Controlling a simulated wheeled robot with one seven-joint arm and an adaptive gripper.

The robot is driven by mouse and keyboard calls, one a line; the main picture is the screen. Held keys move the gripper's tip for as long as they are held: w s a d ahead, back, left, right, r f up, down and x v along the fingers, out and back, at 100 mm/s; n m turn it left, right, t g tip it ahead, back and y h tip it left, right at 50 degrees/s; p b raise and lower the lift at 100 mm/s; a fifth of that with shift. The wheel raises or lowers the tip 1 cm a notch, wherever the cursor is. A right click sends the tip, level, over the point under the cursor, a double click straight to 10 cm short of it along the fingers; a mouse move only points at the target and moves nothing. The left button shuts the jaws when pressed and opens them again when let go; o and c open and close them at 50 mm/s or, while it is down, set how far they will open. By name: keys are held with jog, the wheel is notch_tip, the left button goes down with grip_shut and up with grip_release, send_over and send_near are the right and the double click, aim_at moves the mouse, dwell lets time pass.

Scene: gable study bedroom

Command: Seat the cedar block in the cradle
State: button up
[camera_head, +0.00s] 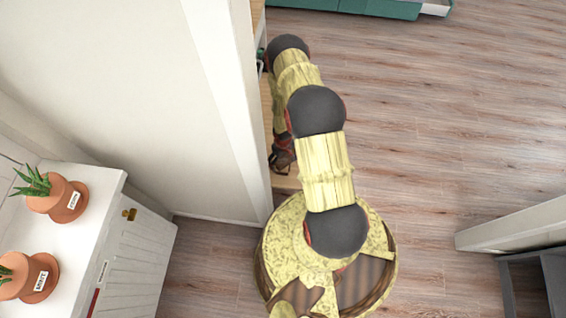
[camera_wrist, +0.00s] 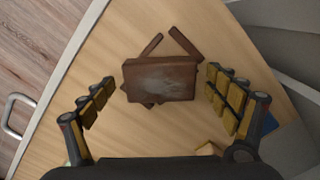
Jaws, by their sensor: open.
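In the wrist view, a dark reddish-brown block (camera_wrist: 160,80) with a greyish patch on its face lies between my open fingers. Dark brown strips (camera_wrist: 184,42) stick out from behind and below it; they look like the cradle, but the block covers most of it. I cannot tell whether the block is seated or only resting across the strips. My gripper (camera_wrist: 158,98) is open, one finger on each side of the block, with gaps on both sides. In the head view the gripper is mostly hidden by my arm and the wall edge.
The pale wooden surface (camera_wrist: 130,145) has bare room around the block. A small tan piece (camera_wrist: 208,149) and something blue (camera_wrist: 270,124) lie near the right finger. A metal handle (camera_wrist: 14,117) is at the left. In the head view, a white wall (camera_head: 215,80) stands close beside my arm.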

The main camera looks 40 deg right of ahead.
jog(key=shift+c, duration=1)
jog(key=c, duration=1.1)
jog(key=shift+c, duration=0.5)
jog(key=shift+r, duration=0.1)
